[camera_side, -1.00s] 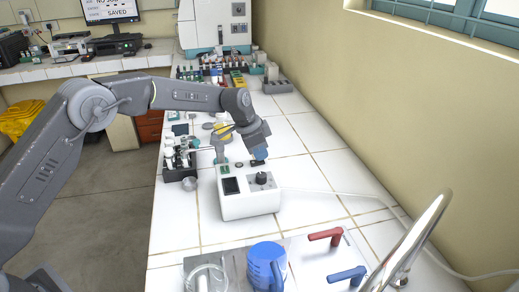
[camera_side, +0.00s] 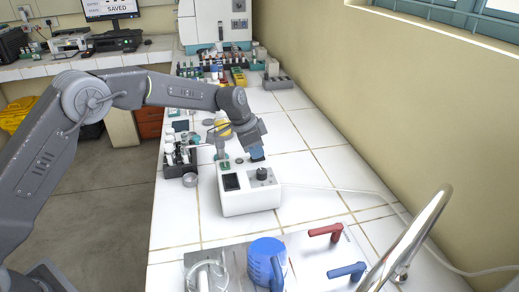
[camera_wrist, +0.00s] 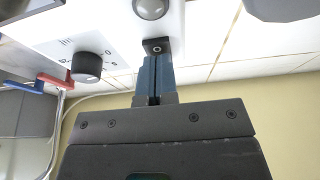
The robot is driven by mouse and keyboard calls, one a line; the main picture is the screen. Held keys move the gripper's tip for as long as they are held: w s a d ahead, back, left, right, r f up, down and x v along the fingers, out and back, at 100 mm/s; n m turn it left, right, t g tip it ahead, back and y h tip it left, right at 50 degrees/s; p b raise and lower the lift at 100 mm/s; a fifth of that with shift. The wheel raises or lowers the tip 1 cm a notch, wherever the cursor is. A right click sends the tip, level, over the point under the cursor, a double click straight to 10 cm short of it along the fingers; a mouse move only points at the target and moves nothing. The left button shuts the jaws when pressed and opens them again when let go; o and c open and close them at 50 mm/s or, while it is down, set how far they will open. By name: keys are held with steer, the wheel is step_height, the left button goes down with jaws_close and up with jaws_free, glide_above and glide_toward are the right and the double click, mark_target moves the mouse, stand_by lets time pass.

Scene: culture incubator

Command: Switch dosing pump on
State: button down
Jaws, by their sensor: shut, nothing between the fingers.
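The dosing pump (camera_side: 250,201) is a white box on the tiled bench, with a dark square panel on its front and a black knob (camera_side: 262,174). The knob also shows in the wrist view (camera_wrist: 87,66), beside printed scale marks. A small black switch (camera_wrist: 157,46) with a round white mark lies at the end of my gripper's fingers. My gripper (camera_side: 257,153) points down at the pump's rear edge, its blue fingers shut together and empty. In the wrist view the fingertips (camera_wrist: 155,60) are at the switch; whether they press on it I cannot tell. A grey dome (camera_wrist: 150,7) sits beyond the switch.
A blue jug (camera_side: 266,262) and red (camera_side: 326,231) and blue (camera_side: 347,271) handles stand in front of the pump. A dark rack (camera_side: 180,163) is to its left. A white cable (camera_side: 340,189) runs right across clear bench.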

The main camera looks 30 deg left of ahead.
steer(key=shift+f, duration=0.1)
steer(key=shift+r, duration=0.3)
steer(key=v, duration=1.3)
steer(key=shift+r, duration=0.35)
steer(key=shift+w+d, duration=0.1)
steer(key=shift+w+d+r, duration=0.25)
steer(key=shift+w+d, duration=0.15)
steer(key=shift+d, duration=0.05)
steer(key=x, duration=1.4)
steer(key=shift+s+a+f, duration=0.1)
steer(key=shift+s+a, duration=0.05)
steer(key=shift+s, duration=0.05)
